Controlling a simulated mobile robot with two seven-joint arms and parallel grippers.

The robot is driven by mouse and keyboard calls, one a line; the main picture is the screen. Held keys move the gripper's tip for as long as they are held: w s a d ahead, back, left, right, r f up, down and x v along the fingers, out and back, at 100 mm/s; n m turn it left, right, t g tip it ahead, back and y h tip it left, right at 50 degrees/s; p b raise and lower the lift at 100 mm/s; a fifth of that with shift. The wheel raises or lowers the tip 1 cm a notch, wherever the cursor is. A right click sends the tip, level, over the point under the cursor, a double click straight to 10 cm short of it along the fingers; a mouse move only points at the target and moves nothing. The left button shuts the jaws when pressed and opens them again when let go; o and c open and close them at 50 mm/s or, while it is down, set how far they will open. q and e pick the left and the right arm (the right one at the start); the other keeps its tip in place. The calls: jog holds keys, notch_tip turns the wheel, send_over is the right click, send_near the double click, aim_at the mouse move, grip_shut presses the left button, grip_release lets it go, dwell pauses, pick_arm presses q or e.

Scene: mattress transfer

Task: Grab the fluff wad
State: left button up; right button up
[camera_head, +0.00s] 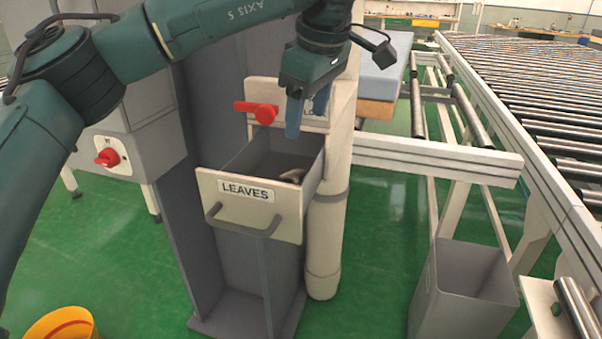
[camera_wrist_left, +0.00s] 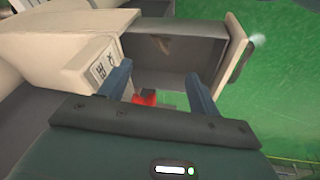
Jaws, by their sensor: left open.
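An open drawer labelled LEAVES (camera_head: 247,206) sticks out of the grey and cream cabinet. A small pale and brown wad (camera_head: 293,175) lies inside it near the right wall, partly in shadow; I cannot tell for sure that it is the fluff wad. It also shows as a brownish shape in the left wrist view (camera_wrist_left: 161,44), towards the far end of the drawer. My left gripper (camera_head: 307,110), with blue fingers, hangs above the back of the drawer. In the left wrist view its fingers (camera_wrist_left: 160,88) are spread apart with nothing between them. My right gripper is not in view.
A red handle (camera_head: 263,112) sits behind the drawer, close to my left gripper. A cream pipe (camera_head: 325,245) stands right of the drawer. A grey bin (camera_head: 465,290) and roller conveyor (camera_head: 525,80) are at right. A yellow bucket (camera_head: 62,325) is lower left.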

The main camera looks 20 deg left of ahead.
pick_arm(q)
send_over(294, 169)
jog(key=s+d, duration=0.2)
jog(key=f, duration=0.6)
jog(key=shift+w+f+b, duration=0.25)
jog(key=shift+f+b, duration=0.05)
jog(key=shift+f, duration=0.05)
jog(key=shift+a+x, duration=0.2)
jog(key=shift+x, duration=1.2)
jog(key=shift+a+x, duration=0.2)
jog(key=shift+x, duration=1.2)
jog(key=shift+w+r, duration=0.1)
jog(key=shift+r, duration=0.1)
jog(key=c, duration=1)
jog(key=shift+c, duration=0.3)
jog(key=shift+r, duration=0.15)
